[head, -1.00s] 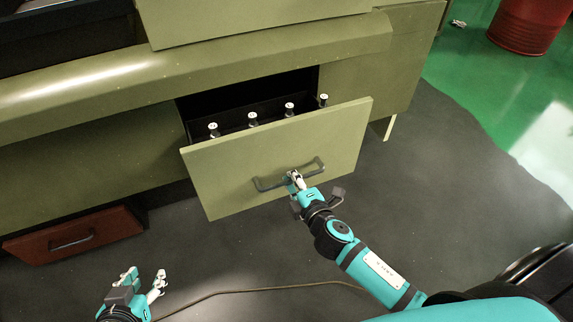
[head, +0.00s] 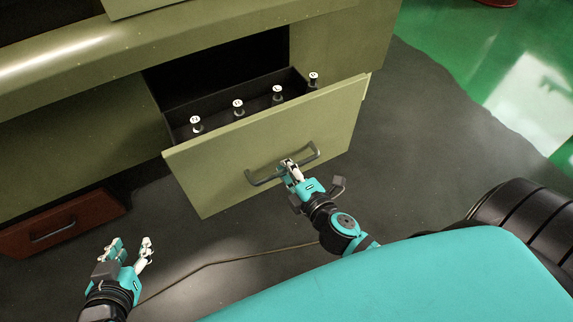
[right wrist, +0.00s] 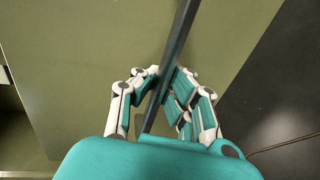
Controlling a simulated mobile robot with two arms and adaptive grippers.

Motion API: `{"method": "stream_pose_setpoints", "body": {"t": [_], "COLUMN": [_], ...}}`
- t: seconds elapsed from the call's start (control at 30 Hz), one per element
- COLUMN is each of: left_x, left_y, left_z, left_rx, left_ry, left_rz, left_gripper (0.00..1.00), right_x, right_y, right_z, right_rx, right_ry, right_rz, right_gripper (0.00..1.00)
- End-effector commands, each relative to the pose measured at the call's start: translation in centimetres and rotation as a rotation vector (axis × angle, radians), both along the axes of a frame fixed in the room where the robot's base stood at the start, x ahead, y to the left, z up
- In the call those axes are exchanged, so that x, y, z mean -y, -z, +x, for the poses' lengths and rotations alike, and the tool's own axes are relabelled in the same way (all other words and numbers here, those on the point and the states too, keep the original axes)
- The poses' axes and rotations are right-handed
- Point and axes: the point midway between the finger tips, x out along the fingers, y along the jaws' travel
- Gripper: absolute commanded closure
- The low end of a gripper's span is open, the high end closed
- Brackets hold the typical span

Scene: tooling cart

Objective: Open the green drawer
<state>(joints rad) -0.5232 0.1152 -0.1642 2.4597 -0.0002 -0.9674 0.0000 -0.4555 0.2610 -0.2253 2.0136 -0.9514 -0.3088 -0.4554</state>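The green drawer (head: 225,158) is pulled well out of the green cart in the head view, and its dark inside shows. Its grey bar handle (head: 262,178) is on the front panel. My right gripper (head: 289,168) is at the middle of the handle. In the right wrist view the fingers of my right gripper (right wrist: 160,88) lie on both sides of the dark handle bar (right wrist: 182,40), closed around it. The drawer front (right wrist: 70,60) fills much of that view. My left gripper (head: 130,248) is open and empty at the lower left of the head view.
Several white-topped pegs (head: 238,107) stand in the drawer. A red-brown drawer (head: 60,222) sits low at the left. A cable (head: 215,262) lies on the dark floor (head: 430,130), which is clear to the right of the drawer.

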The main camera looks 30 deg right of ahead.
Motion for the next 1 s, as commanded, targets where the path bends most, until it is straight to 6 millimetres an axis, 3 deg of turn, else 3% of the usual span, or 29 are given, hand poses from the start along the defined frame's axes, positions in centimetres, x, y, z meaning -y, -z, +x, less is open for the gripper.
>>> {"method": "stream_pose_setpoints", "body": {"t": [0.17, 0.47, 0.77, 1.0], "left_x": [0.1, 0.1, 0.0, 0.0], "left_y": [0.0, 0.0, 0.0, 0.0], "left_z": [0.0, 0.0, -0.1, 0.0], "left_rx": [0.0, -0.002, -0.001, -0.002], "left_ry": [0.0, 0.001, 0.001, 0.0], "left_rz": [-0.001, -0.002, 0.0, 0.0], "left_gripper": [0.6, 0.6, 0.6, 0.6], "right_x": [0.1, 0.0, 0.0, 0.1], "right_y": [-0.1, -0.1, -0.1, -0.7], "right_z": [0.1, 0.0, -0.3, -4.0], "right_rx": [0.002, 0.001, 0.0, -0.004], "right_ry": [0.001, 0.001, 0.0, 0.003], "right_rz": [-0.002, -0.001, 0.001, 0.003], "right_gripper": [1.0, 0.64, 0.64, 0.64]}}
